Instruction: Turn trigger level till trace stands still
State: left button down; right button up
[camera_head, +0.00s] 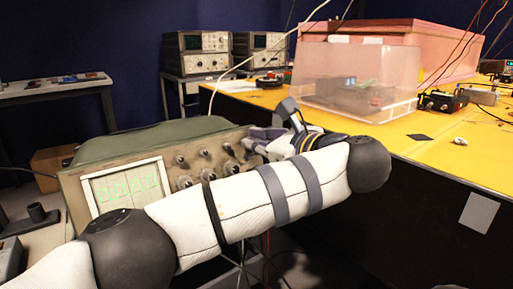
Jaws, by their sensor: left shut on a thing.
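The oscilloscope (150,150) stands at the left centre, with a beige front panel and a greenish top. Its screen (125,188) shows a green wavy trace on a light grid. Several knobs (184,182) sit to the right of the screen. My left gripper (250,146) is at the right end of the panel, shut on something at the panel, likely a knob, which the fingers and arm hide. My left arm crosses in front of the panel and covers its lower part. I cannot tell which knob is the trigger level. My right gripper is not in view.
A yellow-topped table (450,150) at the right holds a clear plastic box (350,85), a pink foam enclosure (440,45) and small devices with wires. More instruments (204,52) stand at the back. A grey bench (50,92) is at the far left.

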pick_arm(q)
jog(key=shift+f+n+b, duration=0.1)
jog(key=shift+n+b, duration=0.3)
jog(key=shift+n, duration=0.4)
jog(key=c, duration=1.7)
grip_release()
jog(key=shift+w, duration=0.1)
jog(key=shift+o, duration=0.2)
notch_tip(320, 180, up, 10)
